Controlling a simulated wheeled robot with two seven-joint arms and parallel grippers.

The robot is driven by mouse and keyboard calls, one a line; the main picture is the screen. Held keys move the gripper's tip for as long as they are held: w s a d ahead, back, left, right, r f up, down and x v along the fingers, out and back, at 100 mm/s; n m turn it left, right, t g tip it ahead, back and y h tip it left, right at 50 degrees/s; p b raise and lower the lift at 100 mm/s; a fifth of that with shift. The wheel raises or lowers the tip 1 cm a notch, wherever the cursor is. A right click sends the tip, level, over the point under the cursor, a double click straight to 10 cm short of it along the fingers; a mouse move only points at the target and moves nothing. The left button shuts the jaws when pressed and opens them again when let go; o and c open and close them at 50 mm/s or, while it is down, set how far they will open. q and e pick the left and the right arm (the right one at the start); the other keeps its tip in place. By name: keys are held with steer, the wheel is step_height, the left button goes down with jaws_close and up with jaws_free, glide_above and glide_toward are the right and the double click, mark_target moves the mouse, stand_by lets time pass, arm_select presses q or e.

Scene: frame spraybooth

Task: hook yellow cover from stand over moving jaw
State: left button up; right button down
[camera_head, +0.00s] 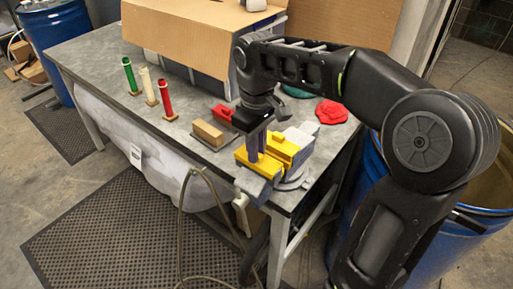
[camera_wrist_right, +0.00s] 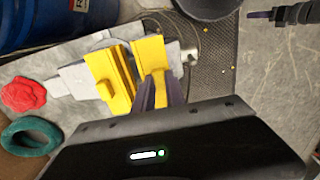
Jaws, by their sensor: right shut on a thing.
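My right gripper (camera_head: 256,143) is shut on a yellow cover (camera_head: 258,163), low over the front part of the grey vise (camera_head: 302,133). In the right wrist view the purplish fingers (camera_wrist_right: 160,92) close on this cover (camera_wrist_right: 151,55). A second yellow cover (camera_head: 284,148) sits on the vise jaw just behind, a narrow gap apart; it has a raised tab in the wrist view (camera_wrist_right: 106,80). I cannot tell whether the held cover touches the front jaw. A wooden block on a grey plate (camera_head: 207,133) stands left of the vise. A dark arm end with a purplish tip, probably my left gripper (camera_wrist_right: 262,15), shows in the wrist view.
Green (camera_head: 129,75), white (camera_head: 148,86) and red (camera_head: 165,99) cylinders stand on the bench (camera_head: 90,60). A red block (camera_head: 222,113) lies beside the gripper. A red cloth (camera_head: 331,112) lies behind the vise. A cardboard box (camera_head: 185,35) fills the back. Bare bench lies front left.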

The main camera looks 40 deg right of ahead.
steer(key=c, duration=1.3)
jaws_free()
steer(key=shift+r, duration=0.35)
step_height(320, 180, up, 7)
steer(key=p, duration=0.5)
